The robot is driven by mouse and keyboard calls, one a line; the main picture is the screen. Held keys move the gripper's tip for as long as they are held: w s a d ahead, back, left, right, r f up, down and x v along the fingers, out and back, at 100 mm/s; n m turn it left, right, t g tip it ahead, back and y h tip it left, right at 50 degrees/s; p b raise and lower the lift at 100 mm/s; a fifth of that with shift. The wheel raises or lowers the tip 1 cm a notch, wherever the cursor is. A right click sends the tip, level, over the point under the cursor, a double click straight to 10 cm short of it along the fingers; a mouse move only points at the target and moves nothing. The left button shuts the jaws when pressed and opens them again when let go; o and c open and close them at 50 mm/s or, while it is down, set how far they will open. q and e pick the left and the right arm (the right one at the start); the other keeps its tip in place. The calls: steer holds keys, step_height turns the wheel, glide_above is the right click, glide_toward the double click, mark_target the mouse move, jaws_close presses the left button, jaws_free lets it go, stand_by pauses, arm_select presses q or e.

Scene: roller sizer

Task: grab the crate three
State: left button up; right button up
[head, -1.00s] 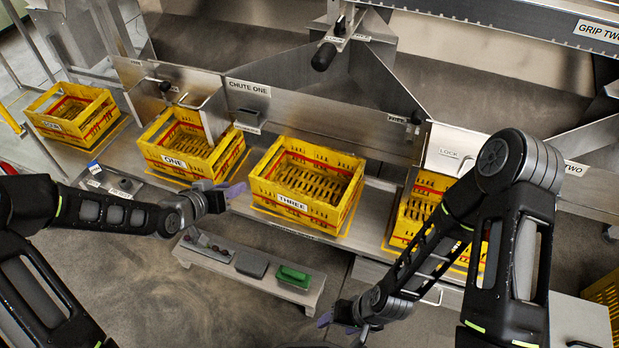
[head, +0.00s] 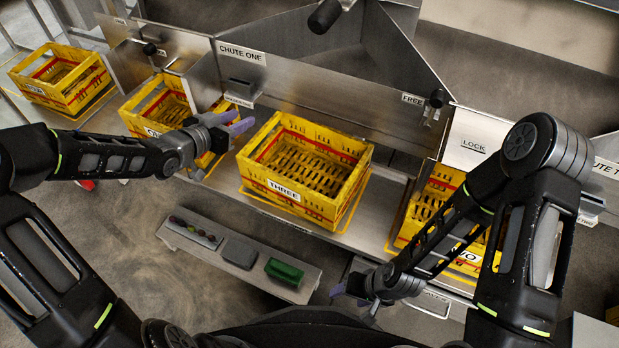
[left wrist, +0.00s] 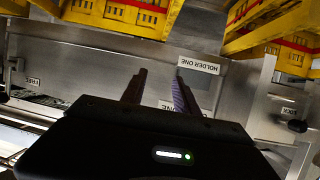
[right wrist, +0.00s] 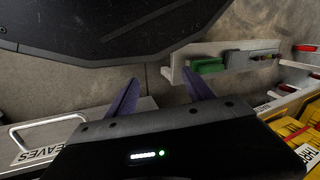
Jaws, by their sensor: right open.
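Crate three (head: 320,210), a yellow crate with red bands and a THREE label, sits upright on the metal shelf at the middle of the head view. It looks empty. In the right wrist view its labelled side (right wrist: 290,132) shows at the lower right. My left gripper (head: 240,127) is open and empty, left of crate three, in front of crate one's right side; its fingers (left wrist: 158,88) stand apart in the left wrist view. My right gripper (head: 340,292) is open and empty, low in front of the shelf, right of the small bench, apart from crate three.
Crate one (head: 150,108) is left of crate three, partly hidden by my left arm. Another yellow crate (head: 62,78) stands at far left. Crate two (head: 432,200) is at right behind my right arm. A low bench (head: 215,262) holds a green block (head: 285,272) and a grey block (head: 239,252).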

arm_select(q)
steer(key=b, duration=0.7)
glide_toward(258, 135)
steer(key=x, duration=0.4)
steer(key=shift+b+x, duration=0.6)
steer(key=shift+x, duration=0.45)
steer(key=shift+w+f, duration=0.1)
steer(key=shift+w, duration=0.1)
steer(key=shift+w+d, duration=0.1)
